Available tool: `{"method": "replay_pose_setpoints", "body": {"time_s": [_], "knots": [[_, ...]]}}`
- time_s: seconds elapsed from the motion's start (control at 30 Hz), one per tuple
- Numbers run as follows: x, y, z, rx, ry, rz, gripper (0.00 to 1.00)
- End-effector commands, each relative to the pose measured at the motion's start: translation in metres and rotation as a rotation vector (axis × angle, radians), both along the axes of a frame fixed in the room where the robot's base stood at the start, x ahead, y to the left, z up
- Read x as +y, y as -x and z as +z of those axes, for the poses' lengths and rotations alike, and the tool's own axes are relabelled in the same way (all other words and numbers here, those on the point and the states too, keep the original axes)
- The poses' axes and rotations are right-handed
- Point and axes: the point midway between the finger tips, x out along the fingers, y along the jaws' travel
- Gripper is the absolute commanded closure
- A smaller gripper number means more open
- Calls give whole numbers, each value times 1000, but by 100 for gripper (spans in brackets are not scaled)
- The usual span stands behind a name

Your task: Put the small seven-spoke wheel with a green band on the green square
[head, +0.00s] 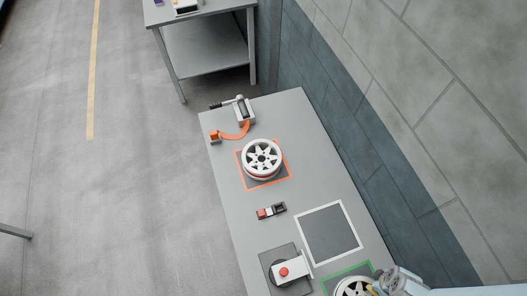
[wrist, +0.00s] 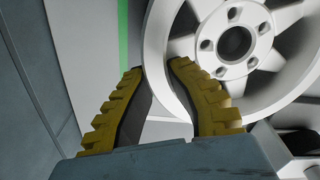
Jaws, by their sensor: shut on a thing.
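A white spoked wheel (head: 352,287) is over the green square (head: 345,268) at the bottom of the head view, partly cut off by the frame edge. It also shows in the wrist view (wrist: 235,45), filling the right side, with a green line (wrist: 123,35) to its left. My gripper (head: 377,285) is at the wheel's right side. In the wrist view its yellow fingers (wrist: 157,68) straddle the wheel's rim, one inside and one outside, shut on it. No band colour on this wheel is visible. I cannot tell whether it touches the square.
Another white wheel (head: 262,155) with a red band lies on the orange square (head: 243,176). The white square (head: 331,234) is empty. A red-button box (head: 286,271), a small switch (head: 271,211) and a clamp-like device (head: 240,110) stand on the grey table. A wall (head: 365,165) runs along its right.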

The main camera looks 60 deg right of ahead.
Motion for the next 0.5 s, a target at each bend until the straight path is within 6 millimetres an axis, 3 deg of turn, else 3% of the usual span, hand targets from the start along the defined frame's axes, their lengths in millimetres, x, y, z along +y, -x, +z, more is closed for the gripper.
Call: {"method": "replay_pose_setpoints", "body": {"time_s": [0.5], "knots": [[0,0,-6,0,-1,1,100]]}}
